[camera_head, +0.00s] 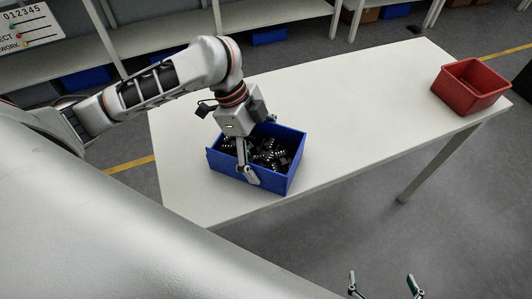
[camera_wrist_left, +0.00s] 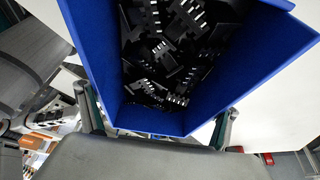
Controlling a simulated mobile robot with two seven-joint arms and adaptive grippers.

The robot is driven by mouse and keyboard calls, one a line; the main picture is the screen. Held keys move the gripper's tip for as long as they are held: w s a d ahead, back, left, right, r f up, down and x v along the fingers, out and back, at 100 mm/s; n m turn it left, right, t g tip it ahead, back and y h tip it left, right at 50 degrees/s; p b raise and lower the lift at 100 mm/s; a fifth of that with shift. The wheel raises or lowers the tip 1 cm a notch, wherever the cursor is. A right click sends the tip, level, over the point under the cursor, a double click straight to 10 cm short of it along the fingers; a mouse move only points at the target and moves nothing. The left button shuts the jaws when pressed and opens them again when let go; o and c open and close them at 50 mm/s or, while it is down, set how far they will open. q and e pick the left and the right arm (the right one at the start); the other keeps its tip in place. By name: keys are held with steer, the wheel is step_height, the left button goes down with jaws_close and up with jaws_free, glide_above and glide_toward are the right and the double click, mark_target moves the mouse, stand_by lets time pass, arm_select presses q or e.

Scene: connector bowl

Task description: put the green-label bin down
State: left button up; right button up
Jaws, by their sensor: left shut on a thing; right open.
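A blue bin (camera_head: 225,168) filled with black connectors (camera_head: 268,152) shows at the left part of the white table, its near right corner by the table's front edge in the picture. I see no green label on the sides in view. My left gripper (camera_head: 257,148) is shut on the bin, with one finger against its near outer wall. In the left wrist view the blue bin (camera_wrist_left: 255,55) fills the upper middle, with the left gripper's fingers (camera_wrist_left: 157,118) on either side. Whether its base touches the table I cannot tell. My right gripper (camera_head: 385,286) is open and empty at the bottom edge.
The white table (camera_head: 350,105) is clear between the blue bin and a red bin (camera_head: 470,85) at its far right end. Shelves (camera_head: 180,40) with blue bins stand behind the table. Open floor lies in front.

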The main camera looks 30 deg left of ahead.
arm_select(q)
steer(key=shift+r, duration=0.15)
steer(key=o, duration=1.8)
steer(key=shift+o, duration=0.2)
arm_select(e)
steer(key=shift+w+r, duration=0.25)
steer(key=shift+r, duration=0.15)
steer(key=shift+f, duration=0.1)
arm_select(q)
steer(key=shift+a+r, duration=0.1)
steer(key=shift+r, duration=0.1)
steer(key=p+v, duration=0.3)
steer(key=v, duration=0.8)
steer(key=shift+r+p, duration=0.25)
steer(key=shift+p, duration=0.15)
arm_select(e)
steer(key=r, duration=0.3)
steer(key=shift+a+r, duration=0.25)
steer(key=shift+r, duration=0.15)
